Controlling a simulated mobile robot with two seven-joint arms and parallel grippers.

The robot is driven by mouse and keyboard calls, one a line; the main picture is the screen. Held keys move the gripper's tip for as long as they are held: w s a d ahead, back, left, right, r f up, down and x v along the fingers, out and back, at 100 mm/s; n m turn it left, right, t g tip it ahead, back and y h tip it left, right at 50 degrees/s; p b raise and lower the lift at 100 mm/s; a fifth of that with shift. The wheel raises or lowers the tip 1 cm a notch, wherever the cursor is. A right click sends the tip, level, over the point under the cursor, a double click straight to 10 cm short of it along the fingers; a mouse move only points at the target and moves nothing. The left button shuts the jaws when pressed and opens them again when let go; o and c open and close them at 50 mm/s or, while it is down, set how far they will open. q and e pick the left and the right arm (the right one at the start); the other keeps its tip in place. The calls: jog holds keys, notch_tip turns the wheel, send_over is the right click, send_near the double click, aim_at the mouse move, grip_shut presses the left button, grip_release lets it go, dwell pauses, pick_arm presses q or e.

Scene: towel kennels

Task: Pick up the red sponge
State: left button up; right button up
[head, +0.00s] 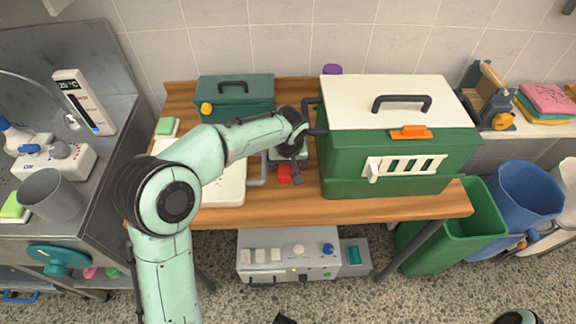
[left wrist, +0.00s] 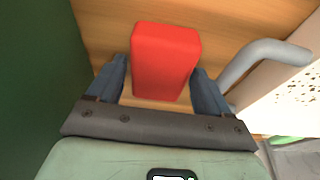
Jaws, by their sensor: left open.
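The red sponge (left wrist: 165,62) is a small red block on the wooden table (head: 300,205). In the head view the sponge (head: 284,171) is partly covered by my left gripper (head: 290,168). In the left wrist view my left gripper (left wrist: 160,85) is open, with one dark finger on each side of the sponge's near end. Small gaps show between the fingers and the sponge. My right gripper is not clearly in view.
A large green kennel (head: 345,165) with a white top stands close to the right of the gripper. A smaller green box (head: 250,92) is behind. A white board-like thing (head: 232,190) with a grey handle (left wrist: 262,58) lies to the left. The table front is clear.

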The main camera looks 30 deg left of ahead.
pick_arm(q)
jog(key=shift+f, duration=0.25)
dwell(0.4)
jog(key=c, duration=0.7)
jog(key=shift+r, duration=0.1)
